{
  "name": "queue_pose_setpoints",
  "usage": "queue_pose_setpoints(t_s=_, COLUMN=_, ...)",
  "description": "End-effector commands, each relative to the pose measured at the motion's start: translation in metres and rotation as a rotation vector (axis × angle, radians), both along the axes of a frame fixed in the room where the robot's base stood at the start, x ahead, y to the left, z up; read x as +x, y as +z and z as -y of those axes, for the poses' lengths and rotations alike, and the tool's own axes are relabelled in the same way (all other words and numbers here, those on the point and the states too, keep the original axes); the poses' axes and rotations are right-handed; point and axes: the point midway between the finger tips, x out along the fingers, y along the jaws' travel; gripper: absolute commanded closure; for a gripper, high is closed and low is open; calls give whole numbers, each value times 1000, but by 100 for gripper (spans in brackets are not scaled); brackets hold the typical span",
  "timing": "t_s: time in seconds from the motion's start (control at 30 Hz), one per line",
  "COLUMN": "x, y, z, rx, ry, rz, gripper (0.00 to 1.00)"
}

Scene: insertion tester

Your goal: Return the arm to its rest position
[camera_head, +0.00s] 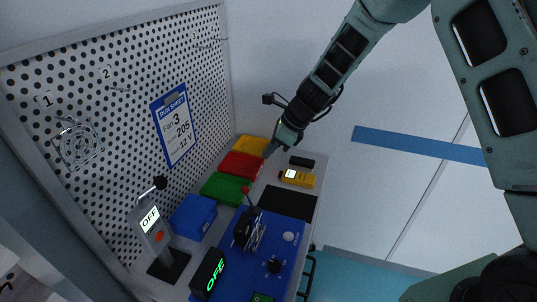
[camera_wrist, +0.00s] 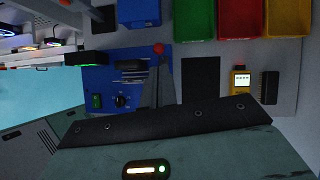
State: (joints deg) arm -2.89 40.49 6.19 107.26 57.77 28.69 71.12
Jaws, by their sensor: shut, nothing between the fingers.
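My gripper (camera_head: 267,152) is at the end of my arm, which reaches down from the upper right in the head view. It is shut and empty, above the bench near the red and yellow bins. In the wrist view its fingers (camera_wrist: 158,88) point up the picture, in front of the blue tester panel (camera_wrist: 98,82). The red-tipped lever (camera_wrist: 158,48) shows just beyond the fingertips. The blue panel also shows in the head view (camera_head: 275,245), lower down on the bench. I cannot tell the exact gap between gripper and bench.
A yellow bin (camera_head: 250,146), red bin (camera_head: 240,166), green bin (camera_head: 222,188) and blue bin (camera_head: 193,216) line the pegboard (camera_head: 110,130). A yellow meter (camera_head: 298,177) and a black mat (camera_head: 288,202) lie on the bench. Displays read OFF. Open floor (camera_head: 350,265) is at right.

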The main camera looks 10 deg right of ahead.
Motion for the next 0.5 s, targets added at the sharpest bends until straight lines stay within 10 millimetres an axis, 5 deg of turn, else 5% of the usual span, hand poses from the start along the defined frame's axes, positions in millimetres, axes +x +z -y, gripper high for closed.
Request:
queue_pose_setpoints(t_s=0.27, x=0, y=0, z=0, rx=0, ry=0, rz=0, gripper=100)
queue_pose_setpoints(t_s=0.37, x=-26, y=7, z=-21, rx=-29, ry=176, rz=56, gripper=100)
queue_pose_setpoints(t_s=0.5, x=-93, y=21, z=-54, rx=-109, ry=613, rz=200, gripper=100)
